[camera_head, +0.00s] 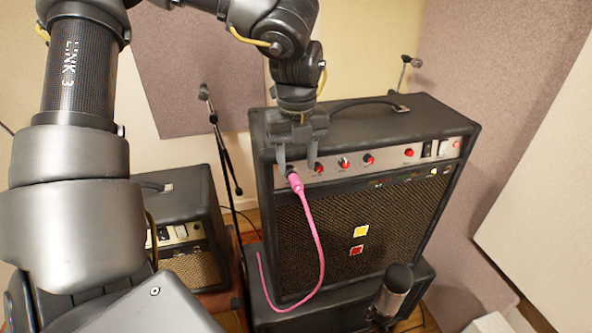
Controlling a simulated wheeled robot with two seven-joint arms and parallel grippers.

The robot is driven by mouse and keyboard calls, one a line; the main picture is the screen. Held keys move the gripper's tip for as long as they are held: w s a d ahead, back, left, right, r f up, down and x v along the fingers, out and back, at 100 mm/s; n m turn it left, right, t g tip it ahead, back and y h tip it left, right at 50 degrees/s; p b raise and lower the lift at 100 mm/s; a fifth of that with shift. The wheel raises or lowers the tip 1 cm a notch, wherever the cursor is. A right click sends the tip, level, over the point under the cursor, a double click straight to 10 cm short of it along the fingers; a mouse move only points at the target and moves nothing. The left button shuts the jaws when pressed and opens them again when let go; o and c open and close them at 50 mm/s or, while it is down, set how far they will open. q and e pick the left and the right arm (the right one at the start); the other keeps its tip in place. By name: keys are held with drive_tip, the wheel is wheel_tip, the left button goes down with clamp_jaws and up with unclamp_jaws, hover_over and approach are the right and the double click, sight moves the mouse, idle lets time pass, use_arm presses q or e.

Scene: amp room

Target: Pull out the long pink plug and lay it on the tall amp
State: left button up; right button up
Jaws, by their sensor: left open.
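The long pink plug (295,182) sits at the left end of the control panel of the tall amp (400,219). Its pink cable hangs down the front of the amp and curls at the bottom left. My left gripper (297,168) points down in front of the panel, with its two fingers apart. One finger is just left of the plug and the other is to its right, near a red knob. I cannot tell whether either finger touches the plug. The amp's black top (437,112) carries a strap handle and has bare room beside it. My right gripper is not in view.
A smaller amp (183,204) stands at the left. A microphone stand (222,145) rises between the amps, and another microphone (393,290) is in front of the tall amp. Red knobs (368,159) line the panel. A wall panel (545,190) is close on the right.

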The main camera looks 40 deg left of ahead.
sight(296, 180)
use_arm(q)
drive_tip(key=shift+f+p, duration=0.6)
drive_tip(key=shift+f, duration=1.95)
drive_tip(key=shift+c, duration=0.4)
clamp_jaws()
